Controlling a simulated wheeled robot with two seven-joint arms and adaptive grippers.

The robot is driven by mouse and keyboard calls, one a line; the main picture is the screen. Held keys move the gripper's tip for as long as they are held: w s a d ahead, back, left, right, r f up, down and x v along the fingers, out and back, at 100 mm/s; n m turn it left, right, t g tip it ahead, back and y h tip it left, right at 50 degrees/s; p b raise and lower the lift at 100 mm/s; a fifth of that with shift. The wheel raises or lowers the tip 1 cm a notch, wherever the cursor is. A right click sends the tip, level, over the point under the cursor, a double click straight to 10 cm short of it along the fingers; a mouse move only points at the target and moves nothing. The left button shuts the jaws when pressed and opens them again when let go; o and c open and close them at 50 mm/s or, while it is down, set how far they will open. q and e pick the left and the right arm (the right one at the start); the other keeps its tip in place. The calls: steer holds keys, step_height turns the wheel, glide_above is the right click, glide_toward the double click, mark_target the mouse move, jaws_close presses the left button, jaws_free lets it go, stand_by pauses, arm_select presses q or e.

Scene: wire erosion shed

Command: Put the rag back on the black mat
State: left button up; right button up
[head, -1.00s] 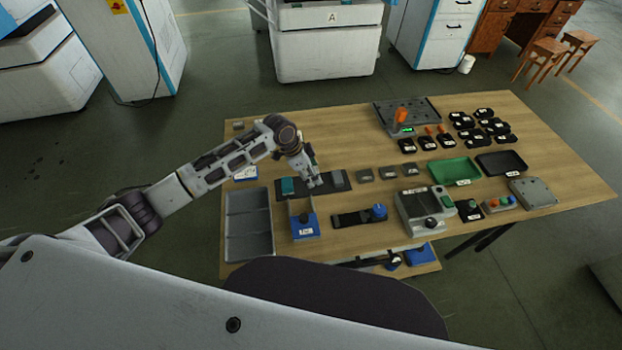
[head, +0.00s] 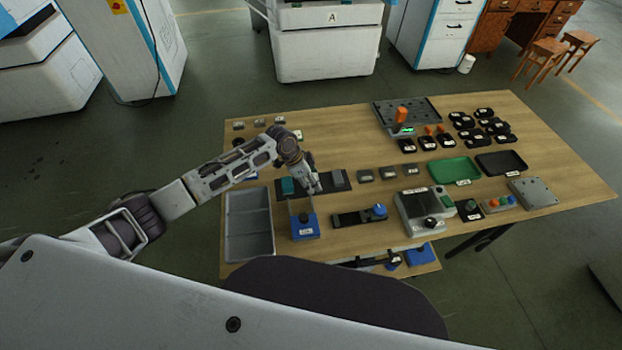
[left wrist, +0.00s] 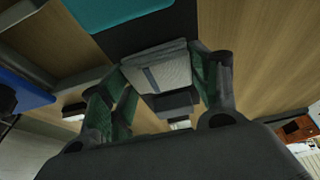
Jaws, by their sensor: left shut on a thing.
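My left gripper (head: 313,190) is over the middle of the black mat (head: 324,182), between a teal block and a grey block. In the left wrist view its green-padded fingers (left wrist: 160,85) are shut on a folded light grey rag (left wrist: 158,70) with a darker stripe. The rag lies over the mat (left wrist: 150,32) there; I cannot tell whether it touches it. In the head view the gripper mostly hides the rag. My right gripper is not in view.
The teal block (head: 287,186) sits on the mat's left part and the grey block (head: 337,179) on its right. A blue box (head: 305,228) stands just in front. A grey two-part tray (head: 248,250) is at left. Bare wood lies behind the mat.

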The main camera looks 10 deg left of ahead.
arm_select(q)
steer(key=o, duration=0.7)
steer(key=shift+v, duration=0.8)
steer(key=v, duration=1)
steer(key=shift+r, duration=0.3)
